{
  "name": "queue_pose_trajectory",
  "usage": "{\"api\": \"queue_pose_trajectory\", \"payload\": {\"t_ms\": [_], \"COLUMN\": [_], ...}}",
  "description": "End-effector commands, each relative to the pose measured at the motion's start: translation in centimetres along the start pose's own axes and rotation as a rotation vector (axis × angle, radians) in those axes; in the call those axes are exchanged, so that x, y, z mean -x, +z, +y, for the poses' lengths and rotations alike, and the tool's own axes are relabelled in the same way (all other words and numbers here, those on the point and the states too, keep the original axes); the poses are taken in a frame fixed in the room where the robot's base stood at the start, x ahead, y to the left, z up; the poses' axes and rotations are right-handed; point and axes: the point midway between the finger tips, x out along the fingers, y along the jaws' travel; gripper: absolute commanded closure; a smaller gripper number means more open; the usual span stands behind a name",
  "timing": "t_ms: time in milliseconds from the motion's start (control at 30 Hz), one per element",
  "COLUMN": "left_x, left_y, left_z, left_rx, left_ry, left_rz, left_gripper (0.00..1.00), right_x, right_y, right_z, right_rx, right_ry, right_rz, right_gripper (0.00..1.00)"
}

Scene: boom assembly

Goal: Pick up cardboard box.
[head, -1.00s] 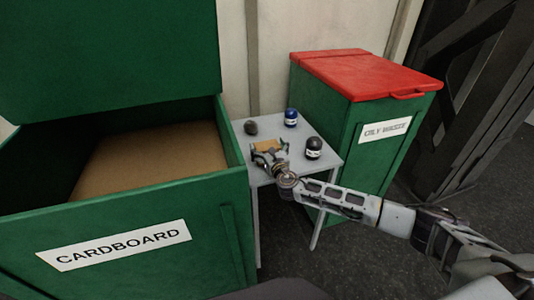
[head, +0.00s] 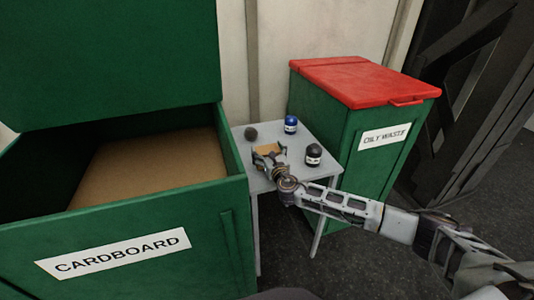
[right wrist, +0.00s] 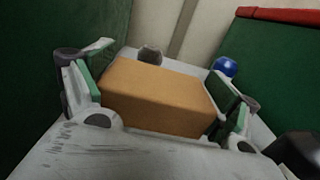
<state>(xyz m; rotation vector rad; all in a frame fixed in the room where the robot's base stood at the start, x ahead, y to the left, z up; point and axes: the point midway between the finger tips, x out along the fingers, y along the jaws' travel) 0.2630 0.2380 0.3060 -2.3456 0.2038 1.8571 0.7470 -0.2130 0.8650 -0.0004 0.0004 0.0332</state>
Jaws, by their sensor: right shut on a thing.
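The small orange-brown cardboard box (head: 268,149) is at the small grey table beside the cardboard bin. My right gripper (head: 269,156) is shut on it. In the right wrist view the box (right wrist: 160,97) sits between the two green-padded fingers (right wrist: 158,100), one on each side. I cannot tell whether its underside touches the table. My left gripper is not in view.
The grey table (head: 238,150) also holds a dark round object (head: 251,134), a blue jar (head: 290,125) and a black jar (head: 313,155). The open green CARDBOARD bin (head: 215,232) stands left. The red-lidded OILY WASTE bin (head: 365,80) stands behind right.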

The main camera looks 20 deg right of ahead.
Motion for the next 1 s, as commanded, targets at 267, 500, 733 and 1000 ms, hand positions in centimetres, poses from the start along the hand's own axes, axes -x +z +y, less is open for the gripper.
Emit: {"api": "queue_pose_trajectory", "payload": {"t_ms": [267,500,733,1000], "left_x": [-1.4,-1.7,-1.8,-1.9], "left_y": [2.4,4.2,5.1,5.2], "left_z": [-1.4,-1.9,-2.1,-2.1], "left_rx": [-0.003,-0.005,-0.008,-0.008], "left_ry": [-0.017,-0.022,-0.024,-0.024], "left_rz": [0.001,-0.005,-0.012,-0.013], "left_gripper": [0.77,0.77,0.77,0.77], "right_x": [0.0,0.0,0.0,0.0], "right_y": [3.2,6.6,8.3,8.5], "right_z": [0.0,0.0,0.0,0.0], "right_rx": [-0.001,-0.001,0.000,0.000], "right_ry": [0.001,0.001,0.001,0.001], "right_rz": [-0.002,-0.002,-0.001,0.000], "right_gripper": [0.28,0.28,0.28,0.28]}}
